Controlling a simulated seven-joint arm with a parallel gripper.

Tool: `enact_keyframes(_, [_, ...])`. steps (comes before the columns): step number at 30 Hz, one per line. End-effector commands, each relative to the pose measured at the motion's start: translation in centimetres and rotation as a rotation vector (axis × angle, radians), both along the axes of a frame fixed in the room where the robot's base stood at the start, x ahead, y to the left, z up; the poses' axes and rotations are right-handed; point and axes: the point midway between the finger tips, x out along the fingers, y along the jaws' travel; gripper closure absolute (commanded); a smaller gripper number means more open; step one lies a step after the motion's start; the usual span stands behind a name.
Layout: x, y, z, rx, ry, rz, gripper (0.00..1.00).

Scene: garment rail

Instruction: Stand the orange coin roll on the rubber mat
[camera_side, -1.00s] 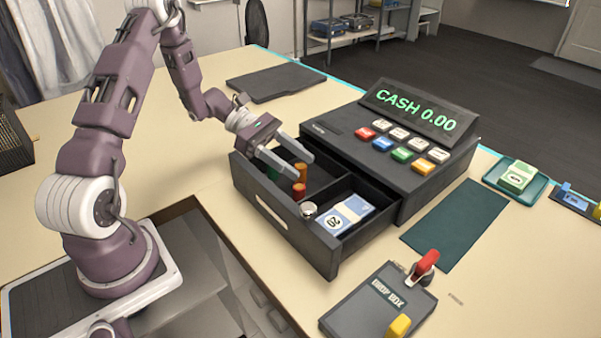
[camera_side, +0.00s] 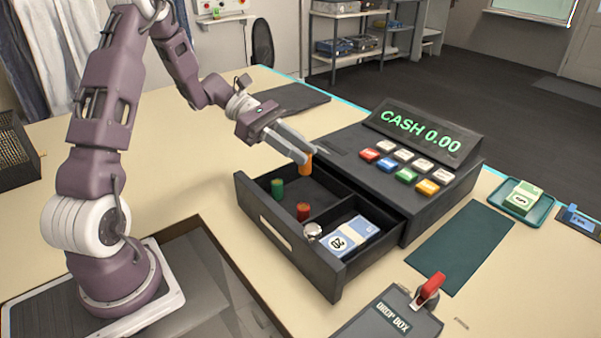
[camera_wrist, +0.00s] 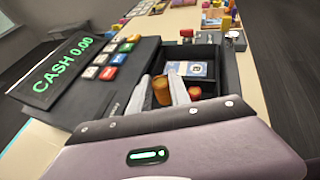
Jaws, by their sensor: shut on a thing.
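The orange coin roll (camera_side: 306,167) is held upright between the fingertips of my gripper (camera_side: 302,156), which is shut on it. They are above the back part of the open cash drawer (camera_side: 270,228). In the wrist view the orange roll (camera_wrist: 162,93) shows between the two pale fingers. A dark green flat mat (camera_side: 460,245) lies on the counter right of the register, bare; a dark grey flat slab (camera_side: 290,98) lies behind my gripper. I cannot tell for certain which is the rubber mat.
The drawer holds a green roll (camera_side: 278,189), a red roll (camera_side: 304,211), a round silvery thing (camera_side: 312,230) and blue banknotes (camera_side: 348,235). The cash register (camera_side: 400,165) stands beside my gripper. A drop box (camera_side: 390,318) and a green tray (camera_side: 522,198) flank the green mat.

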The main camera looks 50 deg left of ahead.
Motion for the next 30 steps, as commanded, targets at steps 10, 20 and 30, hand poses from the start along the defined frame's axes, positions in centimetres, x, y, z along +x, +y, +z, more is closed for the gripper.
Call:
enact_keyframes(10, [0.0, -0.6, 1.5, -0.001, 0.001, -0.032, 1.00])
enact_keyframes(20, [4.3, -5.2, 0.3, -0.002, -0.010, -0.264, 1.00])
enact_keyframes(30, [15.0, -13.5, 8.6, -0.004, -0.004, 0.027, 1.00])
